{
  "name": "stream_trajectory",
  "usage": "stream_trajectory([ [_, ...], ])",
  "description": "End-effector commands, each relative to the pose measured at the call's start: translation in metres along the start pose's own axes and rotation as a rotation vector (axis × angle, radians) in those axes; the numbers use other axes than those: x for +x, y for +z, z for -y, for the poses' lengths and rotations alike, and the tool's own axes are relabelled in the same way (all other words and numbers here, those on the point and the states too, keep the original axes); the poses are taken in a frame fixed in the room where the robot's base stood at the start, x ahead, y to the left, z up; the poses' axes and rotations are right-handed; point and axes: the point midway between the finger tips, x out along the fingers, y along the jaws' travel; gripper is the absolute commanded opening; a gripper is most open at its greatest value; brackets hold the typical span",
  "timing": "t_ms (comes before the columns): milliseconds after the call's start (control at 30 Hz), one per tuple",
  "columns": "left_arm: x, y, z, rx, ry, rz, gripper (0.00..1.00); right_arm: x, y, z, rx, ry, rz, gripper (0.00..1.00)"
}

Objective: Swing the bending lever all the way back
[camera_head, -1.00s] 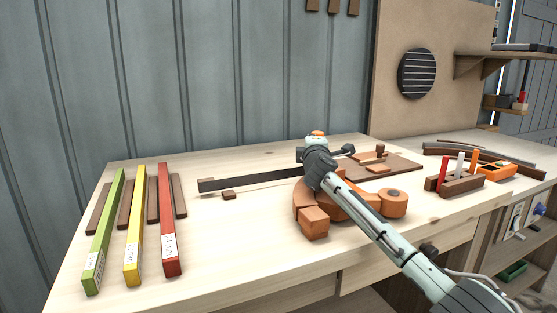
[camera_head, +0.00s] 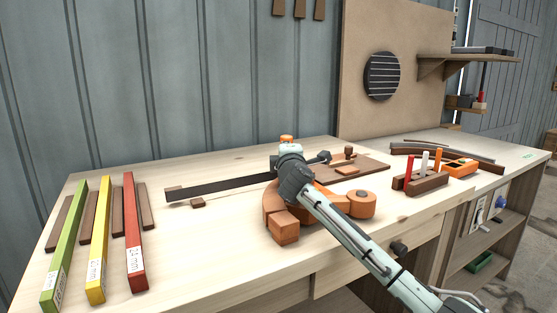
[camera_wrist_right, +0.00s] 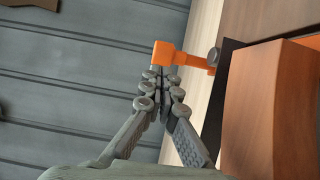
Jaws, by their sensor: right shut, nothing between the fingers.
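The bending jig is an orange-brown curved wooden form (camera_head: 284,230) on the bench, and its near face also fills the right of the wrist view (camera_wrist_right: 275,110). A long dark strip (camera_head: 215,188) runs leftward from it. In the wrist view an orange lever part (camera_wrist_right: 185,57) with a dark pivot sticks out beside the form. An orange tip (camera_head: 287,138) shows above my wrist in the head view. My right gripper (camera_wrist_right: 163,74) is shut and empty, its fingertips right at the orange part; whether they touch is unclear. My right arm hides much of the jig. My left gripper is not in view.
Green (camera_head: 64,245), yellow (camera_head: 98,240) and red (camera_head: 135,232) bars lie at the left on brown strips. A wooden block with upright coloured sticks (camera_head: 428,183) and an orange device (camera_head: 460,167) stand at the right. The front middle of the bench is clear.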

Motion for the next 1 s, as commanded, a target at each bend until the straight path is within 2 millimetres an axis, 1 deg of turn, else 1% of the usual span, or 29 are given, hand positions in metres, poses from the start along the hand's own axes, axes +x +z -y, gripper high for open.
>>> stream_trajectory([
  [33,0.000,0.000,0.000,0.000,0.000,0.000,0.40,-0.012,-0.002,0.001,0.003,0.000,-0.006,0.00],
  [200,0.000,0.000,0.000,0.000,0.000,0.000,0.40,-0.048,-0.005,0.002,0.004,-0.001,-0.010,0.00],
  [300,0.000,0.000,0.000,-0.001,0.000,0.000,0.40,-0.064,-0.006,0.002,0.002,-0.002,-0.011,0.00],
  [400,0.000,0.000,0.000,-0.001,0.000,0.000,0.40,-0.074,-0.007,0.002,0.003,-0.002,-0.012,0.00],
  [567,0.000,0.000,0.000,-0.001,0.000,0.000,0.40,-0.081,-0.007,0.002,0.003,-0.003,-0.012,0.00],
  [1000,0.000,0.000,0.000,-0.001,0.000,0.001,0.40,-0.081,-0.008,0.002,0.003,-0.003,-0.014,0.00],
])
